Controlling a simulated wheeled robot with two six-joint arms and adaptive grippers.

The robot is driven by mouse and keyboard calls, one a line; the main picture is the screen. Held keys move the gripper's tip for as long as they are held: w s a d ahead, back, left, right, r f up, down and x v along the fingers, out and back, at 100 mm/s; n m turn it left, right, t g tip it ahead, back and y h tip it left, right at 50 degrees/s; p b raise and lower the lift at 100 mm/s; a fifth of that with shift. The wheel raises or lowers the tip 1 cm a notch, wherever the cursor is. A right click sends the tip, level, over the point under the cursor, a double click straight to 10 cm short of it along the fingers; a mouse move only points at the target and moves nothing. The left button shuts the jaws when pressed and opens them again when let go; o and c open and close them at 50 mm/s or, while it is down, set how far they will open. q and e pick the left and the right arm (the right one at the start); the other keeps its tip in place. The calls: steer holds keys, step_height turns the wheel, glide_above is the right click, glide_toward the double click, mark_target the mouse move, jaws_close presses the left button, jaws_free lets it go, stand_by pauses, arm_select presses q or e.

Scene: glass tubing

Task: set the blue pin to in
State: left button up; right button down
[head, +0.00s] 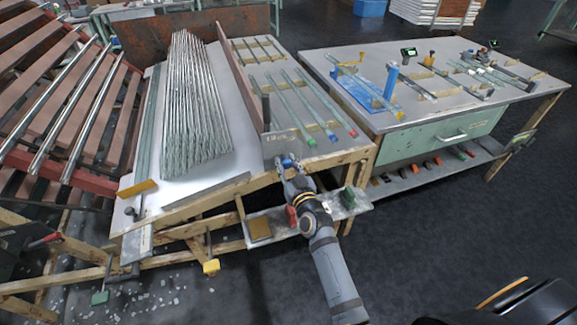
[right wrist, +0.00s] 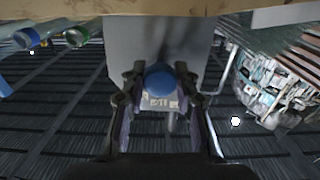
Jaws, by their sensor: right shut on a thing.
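The blue pin shows in the right wrist view as a round blue knob (right wrist: 160,79) in front of a grey plate with a small label. My right gripper (right wrist: 160,88) has one finger on each side of the knob and is shut on it. In the head view my right gripper (head: 288,162) is at the front edge of the tube bench, with a bit of blue at its fingertips. How far the pin sits in its hole is hidden by the fingers. My left gripper is not in view.
Glass tubes with a green end (head: 311,141), a blue end (head: 332,135) and a red end (head: 352,132) lie on the bench above my gripper. A low shelf (head: 262,228) is below it. A second table (head: 440,112) with tools stands at the right. The floor between is clear.

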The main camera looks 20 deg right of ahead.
steer(key=shift+w+r, duration=0.1)
steer(key=shift+w, duration=0.35)
steer(key=c, duration=1)
jaws_free()
